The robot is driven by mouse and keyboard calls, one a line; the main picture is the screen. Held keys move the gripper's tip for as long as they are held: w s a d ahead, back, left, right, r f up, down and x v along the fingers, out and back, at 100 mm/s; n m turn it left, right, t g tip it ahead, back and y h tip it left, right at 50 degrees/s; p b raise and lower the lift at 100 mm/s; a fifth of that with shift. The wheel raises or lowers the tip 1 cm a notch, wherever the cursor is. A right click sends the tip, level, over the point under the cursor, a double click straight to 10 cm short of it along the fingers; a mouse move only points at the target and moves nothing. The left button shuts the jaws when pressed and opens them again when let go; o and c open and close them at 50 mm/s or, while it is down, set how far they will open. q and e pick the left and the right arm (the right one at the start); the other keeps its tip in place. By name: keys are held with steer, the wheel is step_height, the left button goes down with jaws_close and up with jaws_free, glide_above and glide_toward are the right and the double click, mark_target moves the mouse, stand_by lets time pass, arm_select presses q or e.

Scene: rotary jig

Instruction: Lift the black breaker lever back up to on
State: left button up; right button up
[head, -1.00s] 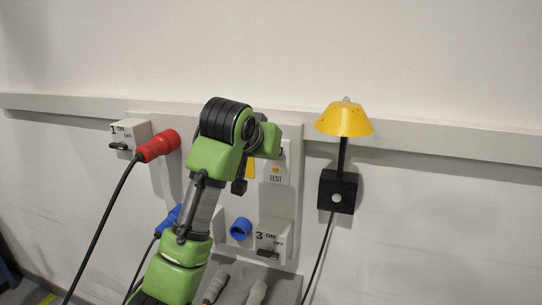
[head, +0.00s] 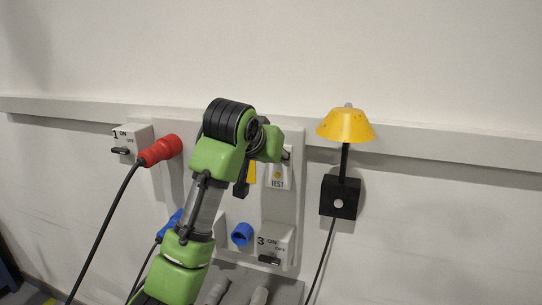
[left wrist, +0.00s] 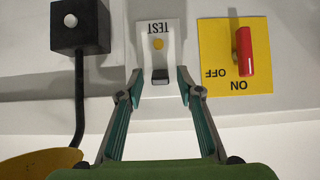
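The black breaker lever (left wrist: 160,77) is a small dark tab on the white TEST plate (left wrist: 157,32), beside a round yellow button, in the left wrist view, which shows the lettering upside down. My left gripper (left wrist: 158,86) is open, with one fingertip on each side of the lever and a visible gap to it on both sides. In the head view my green left wrist covers part of the panel, and the TEST plate (head: 278,183) shows just below it. The fingers are mostly hidden there. My right gripper is not in view.
A red rotary handle (left wrist: 244,51) on a yellow ON/OFF plate sits beside the TEST plate. A yellow lamp (head: 346,125) on a black box (head: 339,197) stands right of the panel. A red plug (head: 160,151), a blue socket (head: 242,234) and switch 3 (head: 271,248) are nearby.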

arm_select(q)
steer(key=v, duration=1.1)
steer(key=shift+s+r, duration=0.2)
steer(key=shift+s, duration=0.15)
steer(key=shift+a, duration=0.1)
